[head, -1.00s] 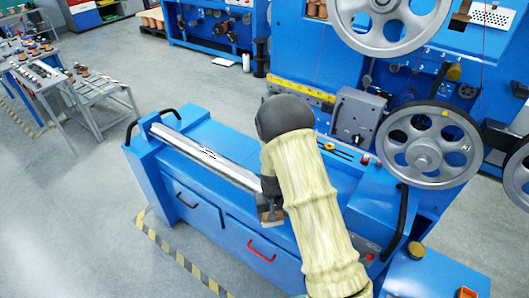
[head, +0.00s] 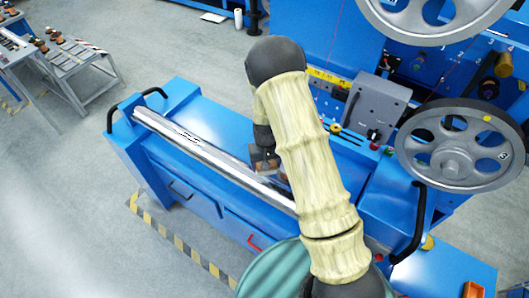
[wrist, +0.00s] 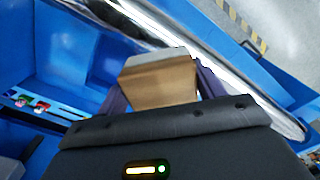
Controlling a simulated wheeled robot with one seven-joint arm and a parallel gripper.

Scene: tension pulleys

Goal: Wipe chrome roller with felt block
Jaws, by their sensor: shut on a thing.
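The chrome roller (head: 203,153) lies lengthwise along the blue machine bench in the head view. In the wrist view the shiny roller (wrist: 205,62) runs diagonally from the top to the lower right. My gripper (wrist: 160,85) is shut on the felt block (wrist: 160,84), a tan block with a grey felt end facing the roller. The felt end is close to the roller; I cannot tell if they touch. In the head view the block (head: 265,165) shows small and partly hidden under my arm, on the roller's far side, toward its right part.
The blue bench (head: 215,122) has black handles at its ends and drawers in front. A grey box (head: 377,105) and a large spoked pulley (head: 452,145) stand at the right behind it. Striped floor tape (head: 180,242) runs along the front.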

